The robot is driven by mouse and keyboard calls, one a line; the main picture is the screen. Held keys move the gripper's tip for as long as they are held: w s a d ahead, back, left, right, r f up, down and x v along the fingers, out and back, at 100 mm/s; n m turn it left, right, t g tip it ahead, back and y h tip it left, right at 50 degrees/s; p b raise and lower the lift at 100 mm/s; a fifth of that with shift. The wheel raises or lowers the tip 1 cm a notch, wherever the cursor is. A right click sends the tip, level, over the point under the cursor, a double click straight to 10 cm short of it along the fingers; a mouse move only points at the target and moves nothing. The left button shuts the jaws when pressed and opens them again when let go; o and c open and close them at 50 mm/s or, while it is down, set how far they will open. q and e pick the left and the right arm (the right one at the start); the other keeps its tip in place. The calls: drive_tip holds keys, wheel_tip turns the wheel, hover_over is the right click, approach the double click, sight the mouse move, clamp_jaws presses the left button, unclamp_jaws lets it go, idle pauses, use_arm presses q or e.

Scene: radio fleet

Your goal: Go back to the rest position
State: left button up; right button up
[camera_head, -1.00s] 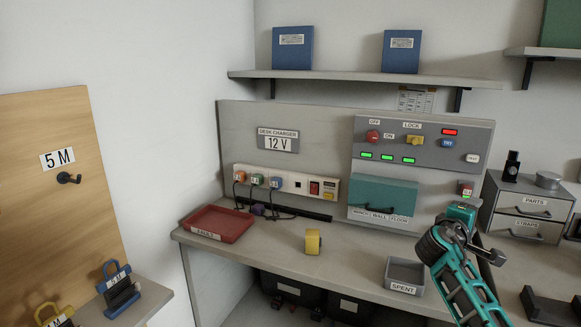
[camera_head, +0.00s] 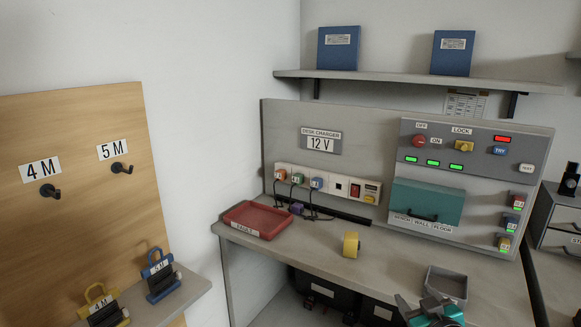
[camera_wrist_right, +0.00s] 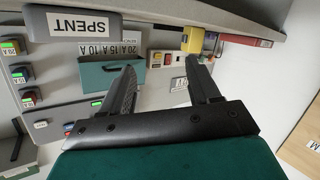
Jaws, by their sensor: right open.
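My right gripper (camera_wrist_right: 160,88) is open and empty in the right wrist view, its two black fingers spread apart. In the head view only the top of my teal right arm (camera_head: 432,312) shows at the bottom edge, in front of the bench beside the grey SPENT bin (camera_head: 446,284). My left gripper is in neither view.
The bench holds a red FAULT tray (camera_head: 258,218) and a yellow block (camera_head: 351,245). The charger panel (camera_head: 322,170), switch panel (camera_head: 470,150) and teal cover (camera_head: 427,202) stand behind.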

drive_tip(key=s+a+f+g, duration=0.1)
drive_tip(key=s+a+f, duration=0.2)
drive_tip(key=s, duration=0.6)
drive_tip(key=s+a+f+g+y, duration=0.1)
drive_tip(key=s+a+f+g, duration=0.1)
drive_tip(key=s+f, duration=0.3)
drive_tip(key=s+a+f+m+g, duration=0.1)
drive_tip(key=s+a+f, duration=0.3)
drive_tip(key=s, duration=0.8)
drive_tip(key=shift+s+a+f+y, duration=0.3)
drive_tip(key=shift+s+f+y, duration=0.1)
drive_tip(key=shift+f, duration=0.2)
